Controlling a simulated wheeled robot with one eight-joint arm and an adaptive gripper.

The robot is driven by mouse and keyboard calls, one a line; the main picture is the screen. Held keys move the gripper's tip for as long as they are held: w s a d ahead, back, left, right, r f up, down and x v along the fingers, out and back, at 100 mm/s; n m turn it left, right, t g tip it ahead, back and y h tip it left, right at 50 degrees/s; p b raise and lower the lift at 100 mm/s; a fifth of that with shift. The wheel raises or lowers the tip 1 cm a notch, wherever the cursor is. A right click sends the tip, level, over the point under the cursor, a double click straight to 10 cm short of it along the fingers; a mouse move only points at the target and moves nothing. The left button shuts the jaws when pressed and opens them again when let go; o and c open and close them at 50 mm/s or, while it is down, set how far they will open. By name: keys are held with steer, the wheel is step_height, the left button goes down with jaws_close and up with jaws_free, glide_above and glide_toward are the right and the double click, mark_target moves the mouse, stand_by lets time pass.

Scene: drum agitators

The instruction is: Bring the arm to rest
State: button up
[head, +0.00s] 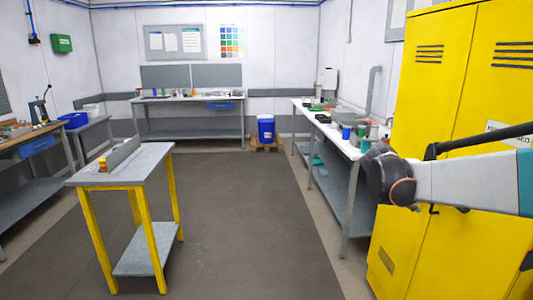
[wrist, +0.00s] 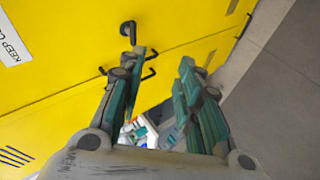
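My gripper (wrist: 164,62) shows in the wrist view with its two green-and-grey fingers spread apart and nothing held between the tips. It points toward the yellow cabinet (wrist: 60,100), whose dark handles show near the left finger; I cannot tell the exact gap. In the head view my arm reaches in from the right edge, roughly level, in front of the yellow cabinet (head: 456,90). Its rounded dark end is near the right bench, and the fingers are mostly hidden there. Small white and coloured shapes show between the finger bases in the wrist view, too blurred to name.
A long bench (head: 341,143) with containers runs along the right wall beside the cabinet. A small yellow-legged table (head: 140,170) holds a small bottle (head: 103,164). A blue drum (head: 266,130) stands at the back.

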steer(key=s+a+f+t+y, duration=0.1)
steer(key=s+a+f+y, duration=0.2)
steer(key=s+a, duration=0.8)
steer(key=s+a+f+m+t+y, duration=0.1)
steer(key=s+a+f+y, duration=0.3)
steer(key=s+a, duration=0.8)
steer(key=s+y, duration=0.2)
steer(key=s, duration=0.5)
steer(key=shift+s+t+y, duration=0.3)
steer(key=shift+s, duration=0.1)
